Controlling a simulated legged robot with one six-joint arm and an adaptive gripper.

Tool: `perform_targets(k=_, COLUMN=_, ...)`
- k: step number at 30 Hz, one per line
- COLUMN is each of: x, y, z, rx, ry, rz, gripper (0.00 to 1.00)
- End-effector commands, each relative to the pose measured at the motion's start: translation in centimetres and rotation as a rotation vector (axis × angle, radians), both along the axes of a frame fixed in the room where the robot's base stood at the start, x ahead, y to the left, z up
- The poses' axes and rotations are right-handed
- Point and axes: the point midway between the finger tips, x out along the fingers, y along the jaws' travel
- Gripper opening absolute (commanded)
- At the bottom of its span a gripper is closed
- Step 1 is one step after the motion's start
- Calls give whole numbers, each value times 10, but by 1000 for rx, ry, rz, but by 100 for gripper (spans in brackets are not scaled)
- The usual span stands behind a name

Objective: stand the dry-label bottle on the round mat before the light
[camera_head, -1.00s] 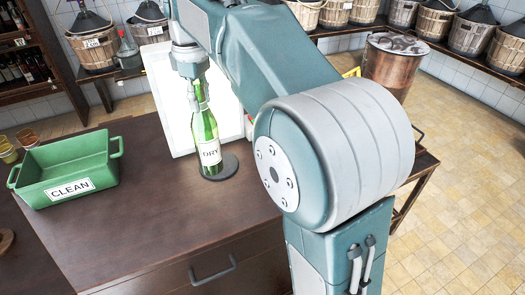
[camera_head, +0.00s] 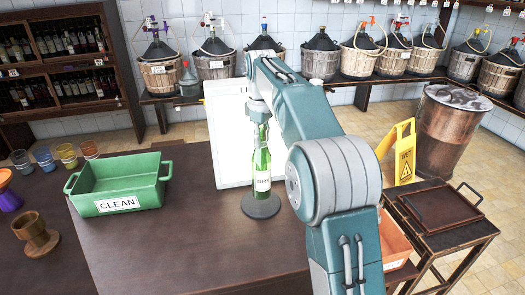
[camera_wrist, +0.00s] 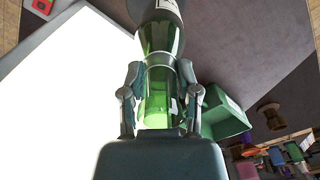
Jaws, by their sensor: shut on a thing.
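The green bottle (camera_head: 262,165) has a white label that reads DRY. It is upright over the dark round mat (camera_head: 250,212), with its base appearing to rest on it; I cannot tell whether there is a small gap. My gripper (camera_head: 260,121) is shut on the bottle's neck from above. In the wrist view my gripper (camera_wrist: 161,72) has a finger on each side of the green glass (camera_wrist: 157,105). The bright white light panel (camera_head: 226,150) stands just behind the bottle and also fills the left of the wrist view (camera_wrist: 65,105).
A green bin (camera_head: 120,187) labelled CLEAN stands left on the dark table (camera_head: 170,245). Several coloured cups (camera_head: 67,156) and a brown wooden piece (camera_head: 35,232) are farther left. An orange crate (camera_head: 395,240) and a yellow wet-floor sign (camera_head: 404,155) are at right. The table front is clear.

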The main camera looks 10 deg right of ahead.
Motion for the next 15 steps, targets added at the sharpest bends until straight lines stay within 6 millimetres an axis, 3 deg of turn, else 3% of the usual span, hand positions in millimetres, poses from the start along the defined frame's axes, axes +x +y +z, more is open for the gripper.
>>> perform_targets(k=9, x=18, y=-7, z=-23, rx=1, ry=0, rz=0, gripper=0)
perform_targets(k=15, x=16, y=-7, z=-49, rx=2, ry=1, rz=1, gripper=0)
